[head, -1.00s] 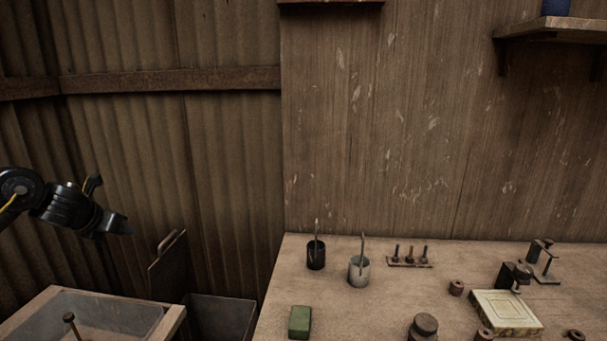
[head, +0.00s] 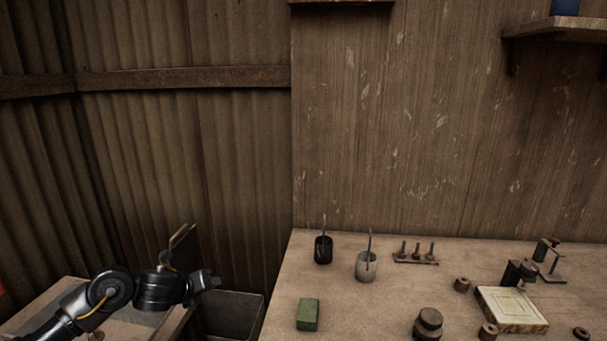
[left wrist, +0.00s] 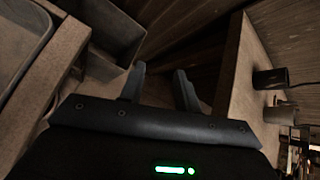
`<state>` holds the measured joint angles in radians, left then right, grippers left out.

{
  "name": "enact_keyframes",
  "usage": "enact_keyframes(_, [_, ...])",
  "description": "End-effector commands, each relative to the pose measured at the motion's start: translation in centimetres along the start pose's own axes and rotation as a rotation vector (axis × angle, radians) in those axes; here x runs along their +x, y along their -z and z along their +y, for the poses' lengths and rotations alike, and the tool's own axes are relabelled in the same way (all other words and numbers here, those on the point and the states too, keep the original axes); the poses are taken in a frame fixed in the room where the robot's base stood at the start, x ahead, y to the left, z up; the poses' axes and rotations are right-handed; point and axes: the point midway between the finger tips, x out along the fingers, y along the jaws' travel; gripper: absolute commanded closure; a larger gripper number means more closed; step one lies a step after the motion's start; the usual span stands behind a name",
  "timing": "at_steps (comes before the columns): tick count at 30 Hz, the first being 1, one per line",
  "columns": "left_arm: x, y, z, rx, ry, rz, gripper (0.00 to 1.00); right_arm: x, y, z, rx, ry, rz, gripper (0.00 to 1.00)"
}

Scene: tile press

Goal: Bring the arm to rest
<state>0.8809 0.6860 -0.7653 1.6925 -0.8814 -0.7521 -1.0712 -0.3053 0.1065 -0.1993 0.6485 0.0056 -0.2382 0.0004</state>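My left arm comes in at the lower left of the head view. Its gripper (head: 210,281) is in front of the dark bin, left of the workbench (head: 277,290). In the left wrist view the two fingers of the left gripper (left wrist: 160,88) stand apart with nothing between them, so it is open and empty. The bench's left edge (left wrist: 232,75) is to the right of the fingers there. My right gripper is not in view.
A dark bin (head: 232,312) stands on the floor between the bench and a wooden-framed tray table (head: 40,300). The bench holds a black cup (head: 323,252), a grey cup (head: 366,268), a green block (head: 307,315), a peg rack (head: 416,260) and a pale tile (head: 511,308).

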Motion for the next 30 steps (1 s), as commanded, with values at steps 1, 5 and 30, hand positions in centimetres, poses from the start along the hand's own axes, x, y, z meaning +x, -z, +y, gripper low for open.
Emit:
enact_keyframes(1, [0.6,4.0,-1.2,-0.115,0.026,0.016,0.67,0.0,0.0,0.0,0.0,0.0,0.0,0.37])
enact_keyframes(5, [0.2,11.3,-2.8,-0.49,0.05,0.022,0.67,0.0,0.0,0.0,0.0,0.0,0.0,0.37])
enact_keyframes(30, [-19.0,38.7,9.2,-2.424,-0.643,-0.254,0.67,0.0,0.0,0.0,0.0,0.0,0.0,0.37])
